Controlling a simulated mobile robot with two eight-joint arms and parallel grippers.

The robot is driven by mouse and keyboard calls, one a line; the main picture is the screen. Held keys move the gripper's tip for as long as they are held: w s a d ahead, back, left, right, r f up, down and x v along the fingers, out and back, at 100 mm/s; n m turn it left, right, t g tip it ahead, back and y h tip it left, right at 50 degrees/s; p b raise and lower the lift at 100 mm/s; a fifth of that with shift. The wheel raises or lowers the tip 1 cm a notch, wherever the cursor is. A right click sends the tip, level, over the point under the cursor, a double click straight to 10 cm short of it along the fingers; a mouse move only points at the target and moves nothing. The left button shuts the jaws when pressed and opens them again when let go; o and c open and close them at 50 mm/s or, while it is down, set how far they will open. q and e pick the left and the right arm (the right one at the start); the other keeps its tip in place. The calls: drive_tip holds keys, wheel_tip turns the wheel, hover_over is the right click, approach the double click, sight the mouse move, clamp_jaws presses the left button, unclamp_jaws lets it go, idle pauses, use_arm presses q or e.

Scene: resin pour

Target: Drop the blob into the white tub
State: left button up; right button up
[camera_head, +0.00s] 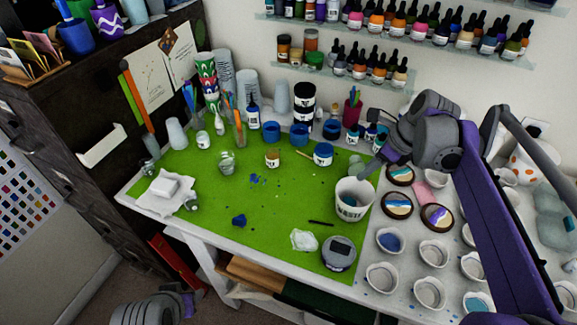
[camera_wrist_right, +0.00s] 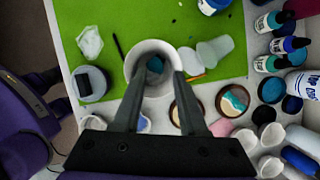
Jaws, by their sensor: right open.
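The white tub (camera_head: 351,212) stands upright at the right part of the green mat. In the wrist view the tub (camera_wrist_right: 133,62) shows from above, with a dark teal-blue patch (camera_wrist_right: 155,65) inside; I cannot tell whether it is the blob or a liquid. A dark blue blob (camera_head: 238,220) lies on the mat at the front, well left of the tub. My left gripper does not show.
A grey round scale (camera_head: 339,253) and a clear crumpled piece (camera_head: 304,240) are in front of the tub. Round coasters (camera_head: 397,206) and several small cups (camera_head: 433,252) crowd the right. Blue-capped jars (camera_head: 323,153) stand behind. The mat's middle is mostly clear.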

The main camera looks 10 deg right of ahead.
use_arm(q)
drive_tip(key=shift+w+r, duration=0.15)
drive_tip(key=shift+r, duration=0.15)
use_arm(e)
drive_tip(key=v, duration=1)
drive_tip(key=shift+d+r, duration=0.15)
drive_tip(key=shift+r, duration=0.2)
drive_tip(key=shift+s, duration=0.15)
